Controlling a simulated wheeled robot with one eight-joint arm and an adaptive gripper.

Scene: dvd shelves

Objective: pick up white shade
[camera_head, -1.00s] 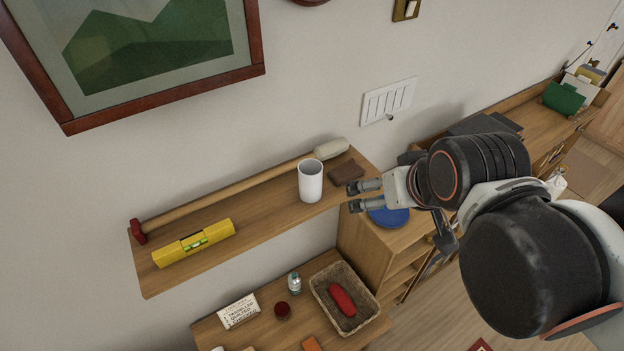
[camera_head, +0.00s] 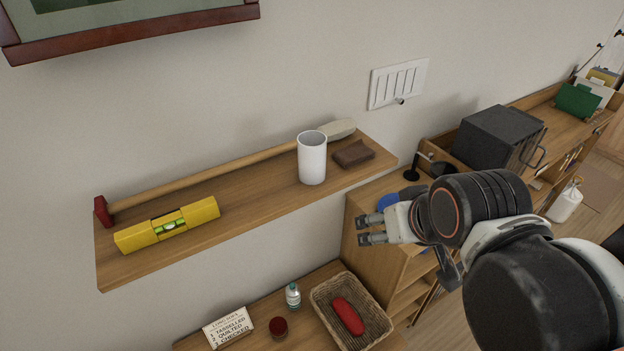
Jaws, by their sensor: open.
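The white shade (camera_head: 312,160) is a plain white open-topped cylinder. It stands upright near the right end of the upper wooden shelf (camera_head: 245,209). My gripper (camera_head: 360,230) is open and empty, with its fingers pointing left. In the picture it lies below and to the right of the shade, apart from it, just under the right end of the shelf.
Below are a wicker basket (camera_head: 376,338) and a bottle (camera_head: 293,296). A dark cabinet (camera_head: 497,138) stands right.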

